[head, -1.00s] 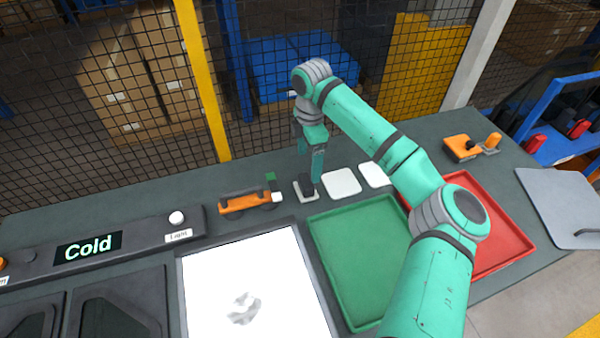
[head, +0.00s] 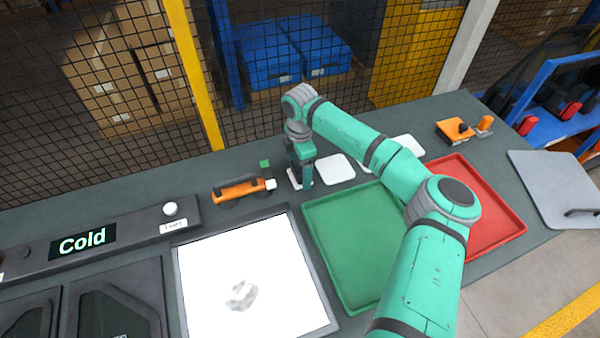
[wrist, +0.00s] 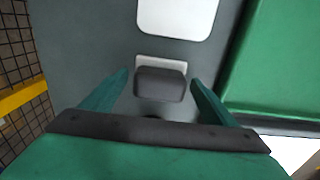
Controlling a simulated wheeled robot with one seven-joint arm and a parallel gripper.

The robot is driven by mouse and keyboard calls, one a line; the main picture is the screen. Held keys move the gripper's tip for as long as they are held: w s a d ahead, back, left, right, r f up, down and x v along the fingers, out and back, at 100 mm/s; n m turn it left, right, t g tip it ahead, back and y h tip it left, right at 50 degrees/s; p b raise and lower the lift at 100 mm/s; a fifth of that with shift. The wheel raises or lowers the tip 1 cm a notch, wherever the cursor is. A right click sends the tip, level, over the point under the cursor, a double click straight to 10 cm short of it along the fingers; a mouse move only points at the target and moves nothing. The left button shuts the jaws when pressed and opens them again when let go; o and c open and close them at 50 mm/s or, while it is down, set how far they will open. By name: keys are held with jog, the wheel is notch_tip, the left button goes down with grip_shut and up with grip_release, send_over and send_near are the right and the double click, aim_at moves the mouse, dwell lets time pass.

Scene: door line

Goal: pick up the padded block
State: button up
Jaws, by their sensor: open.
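The padded block (wrist: 160,85) is dark grey with rounded edges and sits on a small white square pad (wrist: 162,61) on the dark bench. In the wrist view it lies between and slightly beyond the two teal fingertips of my gripper (wrist: 160,82), which is open with a gap on both sides. In the head view my gripper (head: 302,186) points down at the small white pad (head: 293,180) at the back of the bench, left of two other white pads. There my gripper hides most of the block.
A green tray (head: 345,260) and a red tray (head: 505,230) stand nearby. An orange tool (head: 238,191) lies left of my gripper. A lit white panel (head: 225,260) is in front. A mesh fence with a yellow post (head: 195,75) runs behind the bench.

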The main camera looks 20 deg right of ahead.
jog(key=shift+f, duration=0.2)
jog(key=c, duration=0.9)
jog(key=shift+c, duration=0.3)
jog(key=shift+r, duration=0.1)
